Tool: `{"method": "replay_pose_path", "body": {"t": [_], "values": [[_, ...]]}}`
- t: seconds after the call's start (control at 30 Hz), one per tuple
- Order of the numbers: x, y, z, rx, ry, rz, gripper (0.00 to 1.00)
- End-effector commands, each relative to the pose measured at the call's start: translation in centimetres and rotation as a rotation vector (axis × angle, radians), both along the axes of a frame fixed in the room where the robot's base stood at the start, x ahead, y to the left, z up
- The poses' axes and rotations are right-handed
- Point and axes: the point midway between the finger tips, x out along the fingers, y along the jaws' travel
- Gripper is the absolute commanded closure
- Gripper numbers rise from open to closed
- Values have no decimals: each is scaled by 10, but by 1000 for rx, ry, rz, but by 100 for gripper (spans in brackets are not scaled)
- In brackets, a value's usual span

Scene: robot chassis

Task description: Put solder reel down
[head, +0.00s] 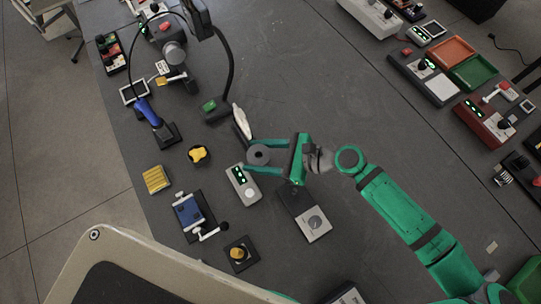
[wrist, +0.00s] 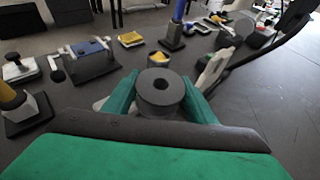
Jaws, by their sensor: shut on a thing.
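The solder reel (head: 258,154) is a dark grey ring with a central hole. My green gripper (head: 265,156) is shut on it, one finger on each side. In the wrist view the reel (wrist: 160,88) sits between the green fingertips (wrist: 160,95), its hole facing the camera. In the head view it shows over the dark table (head: 290,90), just above the end of a grey box with green lights. I cannot tell how high the reel is above the table.
The grey box (head: 242,184) and a white-handled tool (head: 241,122) lie close to the reel. The table's upper middle is clear.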

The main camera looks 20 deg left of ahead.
Motion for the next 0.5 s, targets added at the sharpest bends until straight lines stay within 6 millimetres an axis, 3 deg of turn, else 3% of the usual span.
{"method": "replay_pose_path", "body": {"t": [0.2,0.5], "values": [[27,-14,-37,-1,2,-5,72],[42,-22,-58,-1,1,-4,72]]}}
